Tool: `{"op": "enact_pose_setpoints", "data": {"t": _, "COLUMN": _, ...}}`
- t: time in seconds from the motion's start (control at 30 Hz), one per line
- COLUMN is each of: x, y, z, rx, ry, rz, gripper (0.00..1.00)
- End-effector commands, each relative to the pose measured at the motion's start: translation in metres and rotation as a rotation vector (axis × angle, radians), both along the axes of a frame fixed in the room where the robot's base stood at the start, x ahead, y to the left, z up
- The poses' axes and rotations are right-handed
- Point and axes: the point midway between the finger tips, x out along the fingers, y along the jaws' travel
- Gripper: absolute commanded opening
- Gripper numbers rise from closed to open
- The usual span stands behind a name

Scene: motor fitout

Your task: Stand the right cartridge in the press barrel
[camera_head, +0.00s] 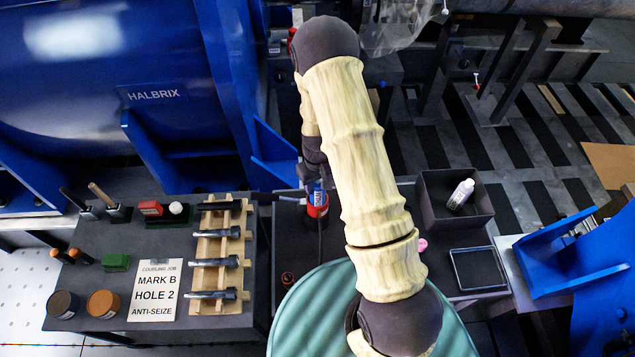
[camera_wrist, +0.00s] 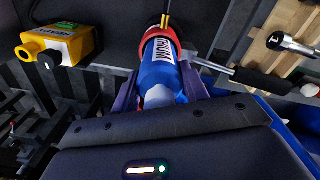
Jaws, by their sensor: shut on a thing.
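The right cartridge (camera_wrist: 160,72) is blue with a white label and a pale near end. My gripper (camera_wrist: 158,90) is shut on it, one finger on each side. The far end of the cartridge meets the red rim of the press barrel (camera_wrist: 161,32) in the wrist view. In the head view the red press barrel (camera_head: 317,208) stands on the dark bench, with the blue cartridge (camera_head: 318,194) showing at its top. The cartridge looks roughly in line with the barrel, at least partly inside its mouth; how deep I cannot tell. My arm hides part of the bench.
A black-handled rod (camera_wrist: 250,78) lies beside the barrel. A yellow device (camera_wrist: 58,44) sits nearby in the wrist view. A wooden rack (camera_head: 208,249) with bolts is at left. A dark bin (camera_head: 481,222) with a white bottle (camera_head: 462,193) and a black tray (camera_head: 480,270) are at right.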

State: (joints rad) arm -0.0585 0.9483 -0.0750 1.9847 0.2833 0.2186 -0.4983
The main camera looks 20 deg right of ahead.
Motion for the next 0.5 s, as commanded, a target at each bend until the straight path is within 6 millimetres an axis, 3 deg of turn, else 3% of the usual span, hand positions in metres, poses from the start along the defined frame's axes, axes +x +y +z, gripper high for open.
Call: {"op": "enact_pose_setpoints", "data": {"t": 0.5, "x": 0.0004, "y": 0.0, "z": -0.0107, "rx": 0.0, "ry": -0.001, "rz": 0.0, "gripper": 0.0}}
